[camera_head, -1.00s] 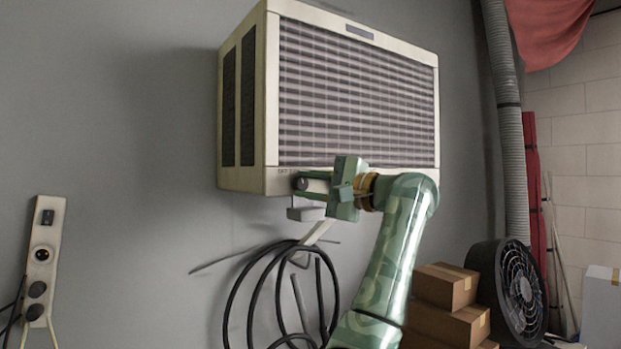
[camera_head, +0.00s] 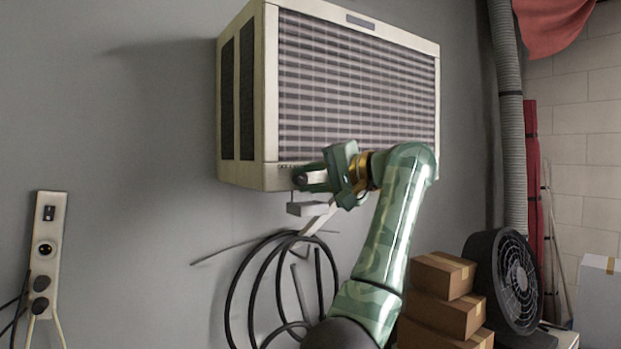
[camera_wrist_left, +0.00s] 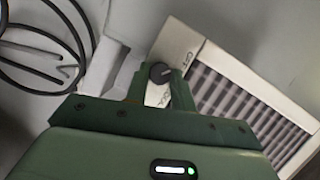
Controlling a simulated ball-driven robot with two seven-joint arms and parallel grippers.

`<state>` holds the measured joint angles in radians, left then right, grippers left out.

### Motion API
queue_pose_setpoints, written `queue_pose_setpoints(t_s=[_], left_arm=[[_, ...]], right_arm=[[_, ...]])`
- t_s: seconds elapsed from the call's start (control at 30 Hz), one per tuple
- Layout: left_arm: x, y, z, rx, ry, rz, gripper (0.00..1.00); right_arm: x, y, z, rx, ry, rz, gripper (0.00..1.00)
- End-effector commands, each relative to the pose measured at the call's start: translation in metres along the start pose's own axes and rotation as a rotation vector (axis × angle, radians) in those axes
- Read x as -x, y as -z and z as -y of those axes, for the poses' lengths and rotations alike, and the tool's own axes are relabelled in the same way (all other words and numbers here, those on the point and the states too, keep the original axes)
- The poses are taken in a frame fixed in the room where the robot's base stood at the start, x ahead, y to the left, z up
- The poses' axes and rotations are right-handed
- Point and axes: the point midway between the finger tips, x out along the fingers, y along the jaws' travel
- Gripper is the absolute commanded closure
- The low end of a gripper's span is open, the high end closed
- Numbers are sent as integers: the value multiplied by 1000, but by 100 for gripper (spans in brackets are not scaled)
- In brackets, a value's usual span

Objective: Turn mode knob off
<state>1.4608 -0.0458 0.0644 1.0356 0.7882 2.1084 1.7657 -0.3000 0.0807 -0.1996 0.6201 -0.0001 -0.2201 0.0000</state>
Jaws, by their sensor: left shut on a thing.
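The beige wall-mounted air conditioner (camera_head: 247,172) has a slatted front and hangs on the grey wall. Its dark round mode knob (camera_wrist_left: 160,72) sits on the lower front strip, at the left end in the head view, where the gripper mostly covers it. My left gripper (camera_head: 303,180) reaches it from the right and is shut on the knob. In the left wrist view the two green fingers (camera_wrist_left: 158,84) are on either side of the knob, near lettering on the strip. The knob's exact setting is hard to read. My right gripper is not in view.
Black coiled cable (camera_head: 262,290) hangs on the wall below the unit. A power strip (camera_head: 45,250) is at the far left. Stacked cardboard boxes (camera_head: 442,277) and a black fan (camera_head: 517,280) stand at the lower right. A ribbed duct (camera_head: 512,150) runs up behind.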

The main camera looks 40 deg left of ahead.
Motion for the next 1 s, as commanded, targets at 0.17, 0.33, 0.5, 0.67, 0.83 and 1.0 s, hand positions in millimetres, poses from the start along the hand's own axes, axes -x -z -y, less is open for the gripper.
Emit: queue_pose_setpoints(t_s=[0.17, 0.33, 0.5, 0.67, 0.83, 1.0], left_arm=[[0, 0, -3, 2, -8, 0, 98], [0, 0, -3, 2, -8, 0, 98], [0, 0, -2, 2, -7, 0, 54], [0, 0, -2, 2, -5, 0, 54], [8, 0, -2, 1, -5, -2, 54], [42, 0, -3, 0, -5, -5, 54]], right_arm=[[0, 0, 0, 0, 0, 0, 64], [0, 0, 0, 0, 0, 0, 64], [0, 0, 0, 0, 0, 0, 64], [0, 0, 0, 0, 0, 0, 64], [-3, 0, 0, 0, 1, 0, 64], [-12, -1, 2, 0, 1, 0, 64]])
